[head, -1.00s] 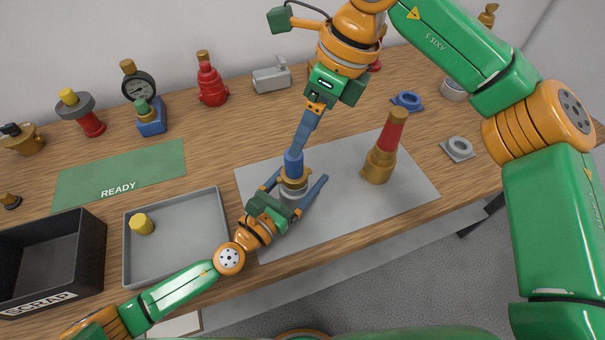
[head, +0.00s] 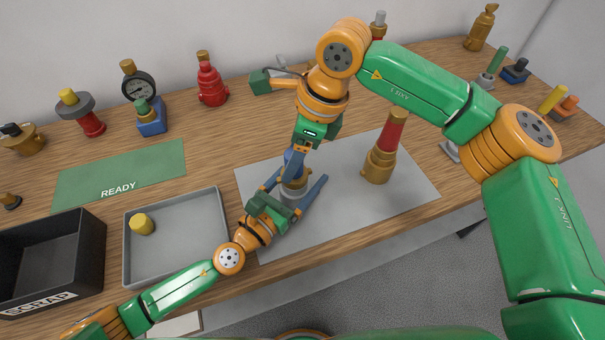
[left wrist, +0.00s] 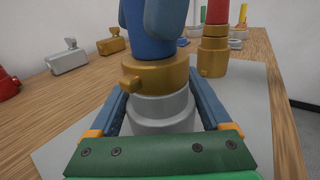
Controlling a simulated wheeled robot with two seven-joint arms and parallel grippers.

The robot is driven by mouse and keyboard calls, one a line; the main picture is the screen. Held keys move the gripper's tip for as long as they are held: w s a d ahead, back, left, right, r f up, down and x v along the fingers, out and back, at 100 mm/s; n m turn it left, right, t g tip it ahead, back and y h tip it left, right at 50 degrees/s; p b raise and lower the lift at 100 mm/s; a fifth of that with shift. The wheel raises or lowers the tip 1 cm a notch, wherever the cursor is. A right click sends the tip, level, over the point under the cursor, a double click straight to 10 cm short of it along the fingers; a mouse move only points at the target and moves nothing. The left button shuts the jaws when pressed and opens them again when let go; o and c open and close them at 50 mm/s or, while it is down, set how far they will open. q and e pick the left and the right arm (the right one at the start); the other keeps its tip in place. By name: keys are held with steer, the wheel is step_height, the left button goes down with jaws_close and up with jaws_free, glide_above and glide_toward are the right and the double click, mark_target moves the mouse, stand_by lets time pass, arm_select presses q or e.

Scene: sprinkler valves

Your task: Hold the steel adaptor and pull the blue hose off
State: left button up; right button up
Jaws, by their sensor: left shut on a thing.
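The steel adaptor (head: 288,194) stands upright on the grey mat, a pale stepped body that also shows in the left wrist view (left wrist: 160,108). My left gripper (head: 294,186) is shut on it, one blue finger on each side. A brass collar (left wrist: 155,75) with a side stub sits on the adaptor. The blue hose (left wrist: 152,46) rises from this collar. My right gripper (head: 294,160) points down at the hose from above; its blue fingers overlap the hose top in the left wrist view. Whether they grip it cannot be told.
A brass fitting with a red top (head: 381,155) stands on the mat (head: 350,215) to the right. A grey tray (head: 180,250) with a yellow-topped piece, a black scrap bin (head: 50,250) and a green READY mat (head: 120,178) lie left. Several valves and gauges line the back.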

jaws_close()
steer(key=shift+r, duration=4.25)
arm_select(q)
steer(key=o, duration=1.4)
steer(key=shift+c, duration=0.2)
